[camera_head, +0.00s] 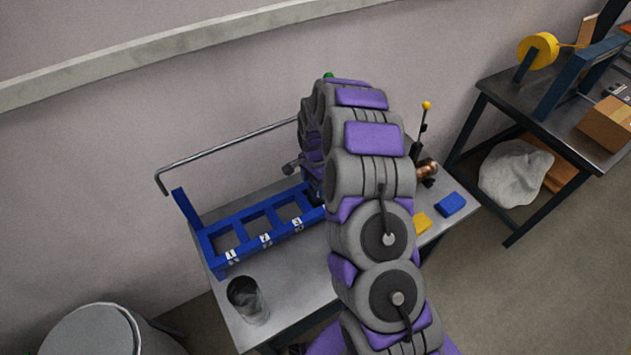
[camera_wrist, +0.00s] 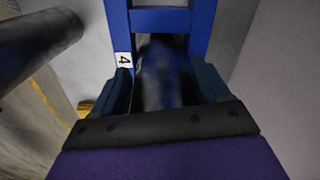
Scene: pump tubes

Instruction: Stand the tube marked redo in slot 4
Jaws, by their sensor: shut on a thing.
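The blue rack (camera_head: 262,228) stands on the metal table, with slots labelled 1, 2 and 3 showing and empty. Its slot 4 end is behind my arm in the head view. In the wrist view the rack (camera_wrist: 160,19) shows its label 4 (camera_wrist: 124,60) beside the slot. My gripper (camera_wrist: 163,88) is shut on a dark, blurred tube (camera_wrist: 160,75) between the rack's two side rails at label 4. No redo mark can be read on it, and I cannot tell how deep it sits.
A dark open cup (camera_head: 247,300) stands at the table's front left. A dark cylinder (camera_wrist: 35,48) is close at left in the wrist view. A yellow block (camera_head: 421,223), a blue block (camera_head: 451,204) and a yellow-knobbed lever (camera_head: 424,120) are right of my arm.

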